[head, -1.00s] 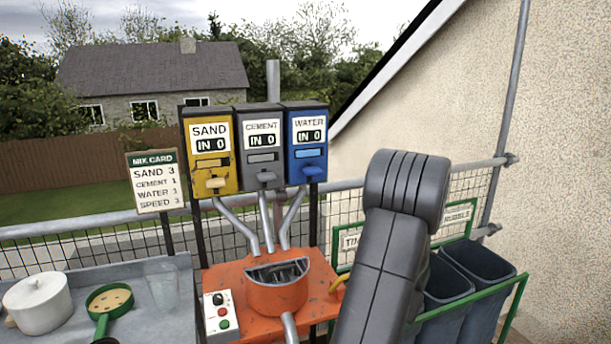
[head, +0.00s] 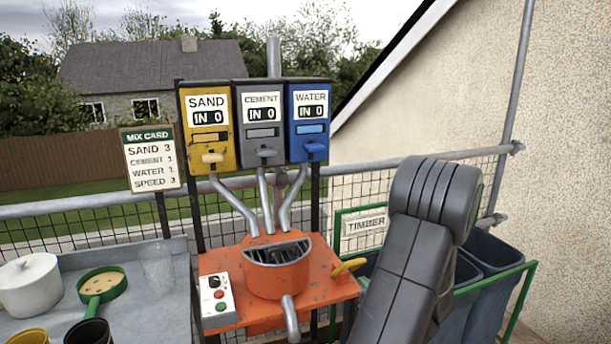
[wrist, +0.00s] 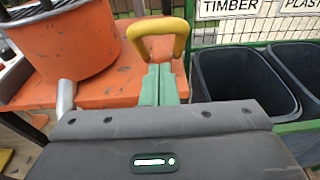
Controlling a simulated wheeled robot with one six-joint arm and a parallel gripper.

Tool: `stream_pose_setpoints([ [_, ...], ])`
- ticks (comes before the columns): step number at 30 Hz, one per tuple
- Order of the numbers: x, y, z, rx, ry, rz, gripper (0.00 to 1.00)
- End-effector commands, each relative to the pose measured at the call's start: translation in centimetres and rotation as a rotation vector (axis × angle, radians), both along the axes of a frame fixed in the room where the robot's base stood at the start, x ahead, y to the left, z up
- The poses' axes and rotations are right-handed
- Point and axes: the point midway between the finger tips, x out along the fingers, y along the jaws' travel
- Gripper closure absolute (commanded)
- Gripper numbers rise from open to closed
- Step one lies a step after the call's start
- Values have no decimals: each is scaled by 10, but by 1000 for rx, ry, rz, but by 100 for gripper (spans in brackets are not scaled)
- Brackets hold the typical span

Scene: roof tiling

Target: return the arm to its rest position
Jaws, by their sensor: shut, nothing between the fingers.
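My arm rises at the right of the head view, grey and bent at the top. My gripper is not visible there. In the wrist view my gripper (wrist: 160,88) shows its two green fingers together, shut and empty. Just beyond the fingertips stands the yellow handle (wrist: 158,27) of the orange mixer; whether the tips touch it I cannot tell. The handle also shows in the head view (head: 349,266), left of my arm.
The orange mixer (head: 278,278) stands under the sand (head: 207,150), cement (head: 260,150) and water (head: 308,150) dispensers. Dark bins (head: 492,250) in a green frame stand right of my arm. A grey table (head: 130,305) with a white pot (head: 30,285) is at left.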

Motion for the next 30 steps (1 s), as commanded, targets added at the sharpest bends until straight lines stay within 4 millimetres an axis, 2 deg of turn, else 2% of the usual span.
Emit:
stream_pose_setpoints([
  [1, -1, -1, -9, 8, -15, -2, 100],
  [30, -14, -6, -63, 131, -358, -1, 100],
])
